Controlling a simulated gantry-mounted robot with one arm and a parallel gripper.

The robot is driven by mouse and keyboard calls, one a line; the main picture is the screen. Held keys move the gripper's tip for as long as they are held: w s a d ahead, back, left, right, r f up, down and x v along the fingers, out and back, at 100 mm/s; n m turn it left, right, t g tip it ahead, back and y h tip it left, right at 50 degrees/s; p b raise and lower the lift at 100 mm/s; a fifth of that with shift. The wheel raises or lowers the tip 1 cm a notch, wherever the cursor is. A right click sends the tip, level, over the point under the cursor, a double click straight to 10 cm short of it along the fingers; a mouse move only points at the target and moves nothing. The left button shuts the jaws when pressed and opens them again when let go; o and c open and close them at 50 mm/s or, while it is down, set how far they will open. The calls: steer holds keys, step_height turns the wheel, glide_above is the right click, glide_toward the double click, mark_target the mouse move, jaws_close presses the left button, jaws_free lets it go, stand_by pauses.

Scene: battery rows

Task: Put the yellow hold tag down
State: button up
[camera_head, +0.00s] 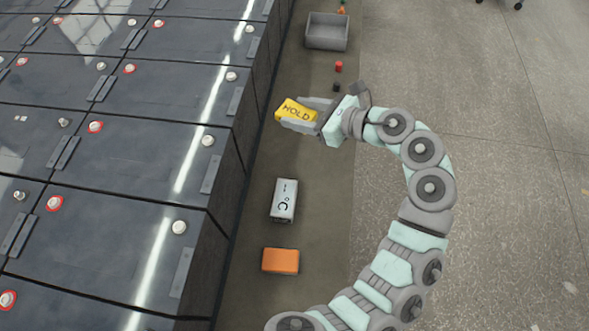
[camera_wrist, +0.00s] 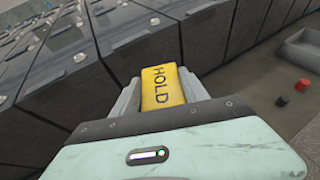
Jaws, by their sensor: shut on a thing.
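The yellow hold tag (camera_head: 296,110) is a small yellow block with "HOLD" in dark letters. My gripper (camera_head: 300,118) is shut on it, with the tag between its fingers. In the head view it is over the strip beside the battery cabinets, near their right edge. In the wrist view the tag (camera_wrist: 162,88) shows between the two fingers of my gripper (camera_wrist: 162,92), its lettering running lengthwise. The height of the tag above the surface below is hard to tell.
Dark battery cabinets (camera_head: 110,200) with terminals fill the left. On the strip lie a white meter-like device (camera_head: 284,200), an orange box (camera_head: 281,260), a grey open bin (camera_head: 327,45), a red cylinder (camera_head: 339,66) and a small black piece (camera_head: 337,87). Clear strip lies between tag and device.

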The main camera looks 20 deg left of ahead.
mark_target(297, 163)
steer(key=shift+a+f, duration=0.25)
steer(key=shift+f, duration=0.25)
step_height(297, 163, down, 19)
steer(key=b, duration=0.4)
steer(key=shift+f, duration=0.15)
steer(key=shift+f+b, duration=0.2)
steer(key=shift+b, duration=0.2)
steer(key=o, duration=1.4)
steer(key=shift+r, duration=0.1)
steer(key=shift+r+p, duration=0.25)
steer(key=shift+p, duration=0.15)
steer(key=v, duration=0.4)
steer(key=p+v, duration=0.1)
steer(key=v, duration=0.7)
steer(key=shift+d+f, duration=0.2)
steer(key=shift+f, duration=0.05)
